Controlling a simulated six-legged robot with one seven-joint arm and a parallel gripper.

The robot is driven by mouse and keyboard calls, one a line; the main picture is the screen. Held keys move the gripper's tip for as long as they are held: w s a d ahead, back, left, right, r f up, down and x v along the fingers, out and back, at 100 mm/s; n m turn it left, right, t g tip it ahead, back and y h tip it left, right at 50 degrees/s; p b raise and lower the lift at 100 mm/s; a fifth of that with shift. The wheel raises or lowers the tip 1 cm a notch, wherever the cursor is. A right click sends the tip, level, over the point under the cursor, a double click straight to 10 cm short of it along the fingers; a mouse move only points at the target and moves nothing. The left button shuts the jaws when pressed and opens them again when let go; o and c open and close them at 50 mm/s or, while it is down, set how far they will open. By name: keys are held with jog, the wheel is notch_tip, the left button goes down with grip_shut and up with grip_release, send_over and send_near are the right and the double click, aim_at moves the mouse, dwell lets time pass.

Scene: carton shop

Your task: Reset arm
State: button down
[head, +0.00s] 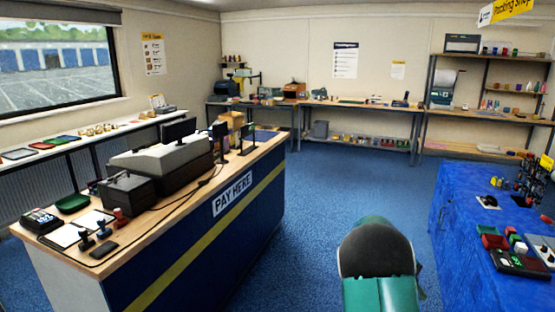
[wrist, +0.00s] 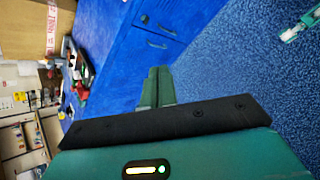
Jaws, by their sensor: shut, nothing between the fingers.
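My gripper shows in the wrist view (wrist: 156,88), its two green fingers side by side and touching, with nothing between them. In the head view my green and black arm rises at the bottom centre, over open carpet. The gripper's fingers cannot be made out in that view.
A pay counter (head: 200,240) with a till (head: 160,155) stands at left. A blue-covered table (head: 455,215) with small items is close at right. Workbenches (head: 360,106) and shelves (head: 490,105) line the back wall. Blue carpet (head: 330,190) is clear between them.

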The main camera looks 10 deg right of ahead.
jog(key=s+a+r+m+t+y, duration=0.1)
jog(key=s+a+r+t+y, duration=0.15)
jog(key=a+r, duration=0.7)
jog(key=s+a+r+m+t+y, duration=0.15)
jog(key=s+a+r+t, duration=0.35)
jog(key=a, duration=0.7)
jog(key=s+a+r+t+y, duration=0.1)
jog(key=s+a+r+y, duration=0.1)
jog(key=s+a, duration=0.4)
jog(key=s+a+r+t+y, duration=0.1)
jog(key=s+a+r+y, duration=0.1)
jog(key=s+a, duration=0.5)
jog(key=a+r, duration=0.1)
jog(key=a, duration=0.2)
jog(key=shift+s+a+m, duration=0.15)
jog(key=shift+a+m, duration=0.15)
jog(key=shift+m, duration=0.05)
jog(key=shift+d+r, duration=0.1)
jog(key=shift+d, duration=0.05)
